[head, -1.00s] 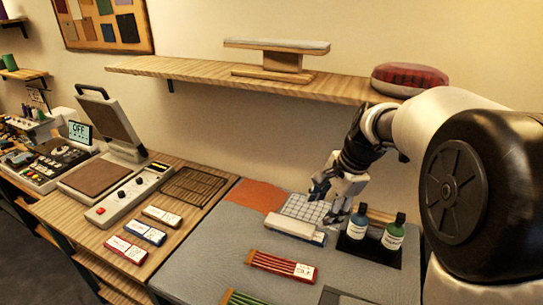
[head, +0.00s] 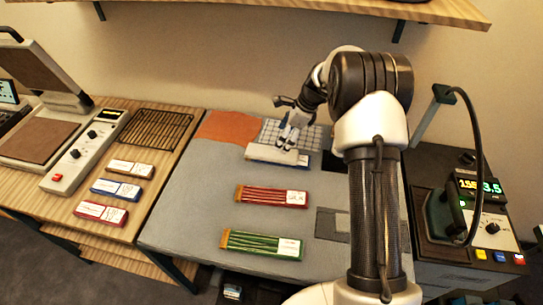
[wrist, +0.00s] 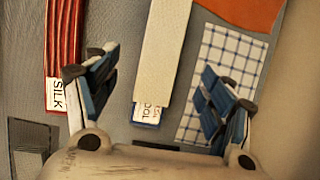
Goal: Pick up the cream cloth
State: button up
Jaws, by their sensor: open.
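The cream cloth (head: 272,154) lies as a long folded strip on top of a blue-ended box (head: 262,160) near the back of the grey mat. In the wrist view the cream cloth (wrist: 162,50) runs up the middle, with part of the box's label (wrist: 146,113) showing at its near end. My gripper (head: 288,138) is above the cloth in the head view. In the wrist view my gripper (wrist: 158,95) is open and empty, one finger on each side of the cloth. I see no contact with it.
A blue-checked cloth (wrist: 218,75) lies to the right, an orange cloth (wrist: 245,12) beyond it. A red bundle labelled silk (wrist: 64,50) lies left. In the head view a green bundle (head: 262,243) lies nearer. A wall shelf (head: 300,8) hangs above; a control unit (head: 480,215) stands right.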

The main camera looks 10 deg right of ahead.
aim_at(273, 152)
jog(key=b+x, duration=0.2)
jog(key=x, duration=0.6)
jog(key=shift+w+f, duration=0.2)
jog(key=shift+c, duration=0.4)
jog(key=c, duration=1.1)
